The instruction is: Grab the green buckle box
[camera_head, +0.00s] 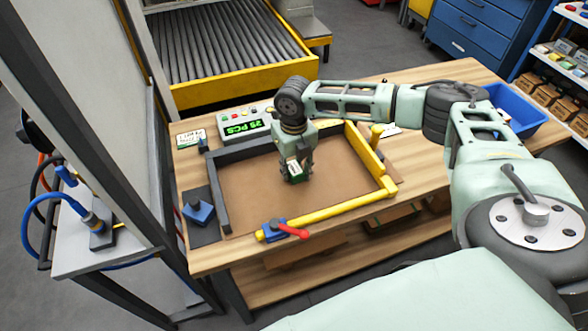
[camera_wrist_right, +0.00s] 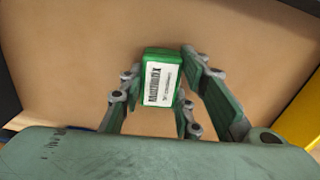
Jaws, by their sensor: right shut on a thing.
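The green buckle box (camera_wrist_right: 162,78) has a white barcode label and sits between the fingers of my right gripper (camera_wrist_right: 158,95) in the right wrist view. The gripper is shut on it. In the head view my right gripper (camera_head: 293,178) points down over the brown board inside the frame, with the box (camera_head: 294,168) partly hidden at its fingertips. I cannot tell whether the box touches the board. My left gripper is not in view.
The brown board (camera_head: 250,205) is edged by dark bars and yellow bars (camera_head: 340,208). A red-handled clamp (camera_head: 288,230) is at the front edge. A counter display (camera_head: 245,128) stands behind. A blue bin (camera_head: 515,110) is at the right, and a roller conveyor (camera_head: 220,45) is beyond the table.

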